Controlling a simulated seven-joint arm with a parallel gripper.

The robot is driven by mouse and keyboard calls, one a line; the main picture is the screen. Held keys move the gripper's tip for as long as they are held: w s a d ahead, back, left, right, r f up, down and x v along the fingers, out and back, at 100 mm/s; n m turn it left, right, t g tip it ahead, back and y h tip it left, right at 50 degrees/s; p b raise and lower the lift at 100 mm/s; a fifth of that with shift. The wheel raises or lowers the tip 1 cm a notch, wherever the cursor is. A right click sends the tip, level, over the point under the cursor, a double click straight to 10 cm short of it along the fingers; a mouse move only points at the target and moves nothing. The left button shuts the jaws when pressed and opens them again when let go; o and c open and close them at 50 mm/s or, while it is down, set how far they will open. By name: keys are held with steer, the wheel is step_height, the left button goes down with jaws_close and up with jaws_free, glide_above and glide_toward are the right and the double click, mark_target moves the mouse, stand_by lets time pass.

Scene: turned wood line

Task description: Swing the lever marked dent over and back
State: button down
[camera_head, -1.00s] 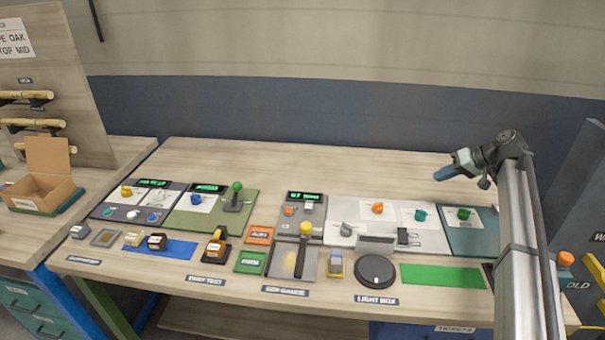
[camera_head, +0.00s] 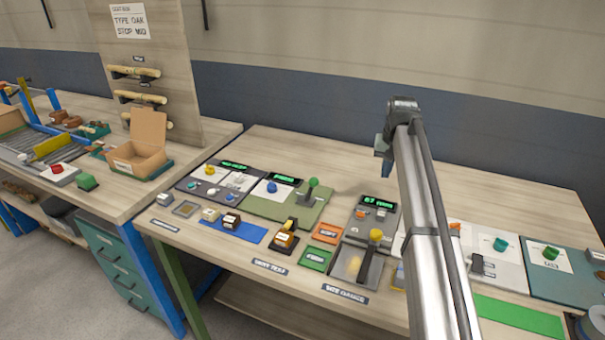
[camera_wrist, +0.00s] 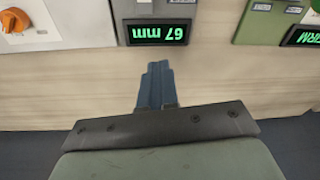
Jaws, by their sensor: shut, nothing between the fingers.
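A lever with a green ball knob (camera_head: 313,182) stands on a green panel (camera_head: 262,206), behind a bench label that seems to read dent test (camera_head: 270,267). A mark on the lever itself is too small to read. My gripper (camera_head: 381,152) is up over the back of the bench, to the right of and apart from this lever. In the wrist view its blue fingers (camera_wrist: 157,88) are together with nothing between them.
A second lever with a yellow knob (camera_head: 375,235) stands at the size gauge, below a display reading 67 mm (camera_head: 377,202). My arm hides part of the panels at right. The bench behind the panels is clear. A cardboard box (camera_head: 143,150) sits at left.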

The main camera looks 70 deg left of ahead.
steer(key=s+a+r+t, duration=0.2)
steer(key=s+a+r, duration=0.15)
steer(key=s, duration=0.65)
steer(key=s+a+r+m+t, duration=0.15)
steer(key=s+a, duration=0.25)
steer(key=s, duration=0.6)
steer(key=s+a+r+n+t, duration=0.1)
steer(key=s+a+r+t, duration=0.2)
steer(key=s, duration=0.8)
glide_toward(312, 179)
steer(key=a+f, duration=0.5)
steer(key=shift+w+d+f+m+g+h, duration=0.2)
steer(key=shift+w+d+f, duration=0.1)
steer(key=shift+w+d, duration=0.4)
steer(key=shift+w+d+f+m+g+h, duration=0.15)
steer(key=shift+w+d+f+h, duration=0.1)
steer(key=shift+w+d, duration=0.4)
steer(key=shift+w, duration=0.15)
steer(key=shift+w+d, duration=0.75)
steer(key=shift+w, duration=0.1)
steer(key=shift+s+a, duration=0.15)
steer(key=shift+a, duration=0.05)
